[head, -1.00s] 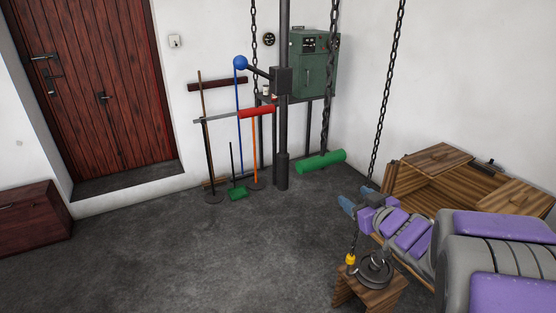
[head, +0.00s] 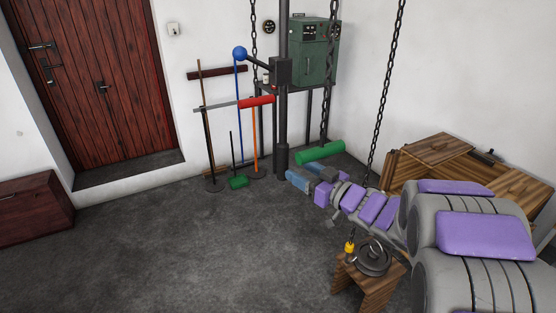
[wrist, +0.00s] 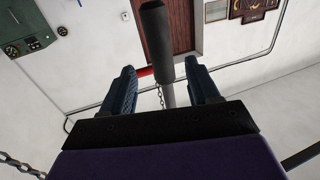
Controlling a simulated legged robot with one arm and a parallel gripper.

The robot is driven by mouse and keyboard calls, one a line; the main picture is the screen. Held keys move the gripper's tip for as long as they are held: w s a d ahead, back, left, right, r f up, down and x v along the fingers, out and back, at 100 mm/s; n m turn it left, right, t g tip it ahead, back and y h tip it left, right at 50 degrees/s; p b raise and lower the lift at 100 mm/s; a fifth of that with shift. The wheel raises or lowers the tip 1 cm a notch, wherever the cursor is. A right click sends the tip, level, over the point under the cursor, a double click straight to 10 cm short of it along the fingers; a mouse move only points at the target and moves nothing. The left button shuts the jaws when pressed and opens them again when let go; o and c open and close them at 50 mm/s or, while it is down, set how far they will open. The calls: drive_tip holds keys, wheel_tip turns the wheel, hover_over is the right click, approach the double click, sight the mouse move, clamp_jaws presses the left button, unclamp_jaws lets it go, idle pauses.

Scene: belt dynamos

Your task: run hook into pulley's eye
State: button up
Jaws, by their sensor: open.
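The pulley (head: 374,257) is a dark grooved wheel lying on a small wooden stool (head: 378,288). A small yellow piece (head: 349,247), apparently the hook's body, hangs at the pulley's left side. A dark chain (head: 383,95) comes down from above and passes behind my arm. The hook's tip and the pulley's eye are too small to make out. My gripper (head: 303,179) is stretched out beyond and to the left of the stool, well apart from the pulley. In the wrist view its two blue fingers (wrist: 162,88) are spread, and nothing is gripped.
A dark post (head: 283,120) carries a lever with a blue ball (head: 239,53) and a red grip (head: 257,102). A green cylinder (head: 320,152) hangs on another chain near my gripper. An open wooden crate (head: 440,170) stands right. The middle floor is clear.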

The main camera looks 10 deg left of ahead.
sight(278, 158)
drive_tip(key=b+x, duration=0.1)
drive_tip(key=x, duration=0.9)
drive_tip(key=shift+s, duration=0.1)
drive_tip(key=shift+c, duration=0.3)
clamp_jaws()
